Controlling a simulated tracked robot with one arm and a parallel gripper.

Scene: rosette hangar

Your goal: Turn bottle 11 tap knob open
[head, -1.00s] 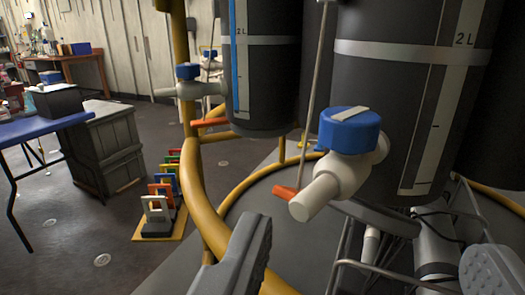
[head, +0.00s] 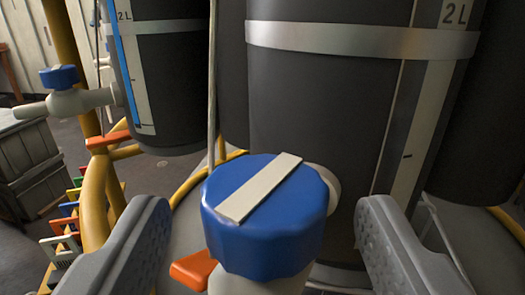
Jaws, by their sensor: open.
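A blue tap knob (head: 268,225) with a white bar across its top stands close in the lower middle of the head view. It sits on a white valve joined to a dark grey bottle (head: 320,110) marked 2 L. No bottle number is legible. The white bar slants from lower left to upper right. My gripper (head: 265,235) is open, its left finger to the left of the knob and its right finger to the right. Clear gaps show on both sides, so neither finger appears to touch it. The valve's spout is mostly hidden below the knob.
An orange lever end (head: 193,270) sits just left of the knob's base. Another dark bottle (head: 165,85) with a blue-knobbed tap (head: 60,78) stands at left. Yellow frame tubing (head: 95,200) runs beside my left finger. Grey crates (head: 28,165) stand on the floor at far left.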

